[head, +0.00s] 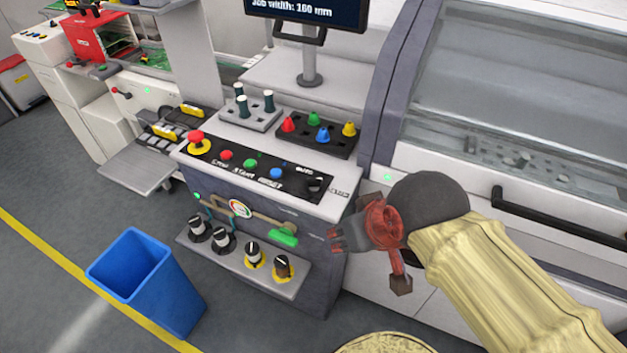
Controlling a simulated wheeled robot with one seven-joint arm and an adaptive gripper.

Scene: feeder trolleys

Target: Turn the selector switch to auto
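The selector switch (314,185) is a small black knob at the right end of the black control panel (222,168). White lettering that seems to read AUTO sits just above it. The way the knob points is too small to tell. My gripper (370,262) is in front of the machine, to the right of and below the panel, apart from the switch. Its red fingers with dark tips are spread, with nothing between them. The switch is not covered by my arm.
A red emergency stop (196,140) and red, green and blue buttons share the panel. A blue bin (146,282) stands on the floor. A long black handle (560,228) sticks out at right.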

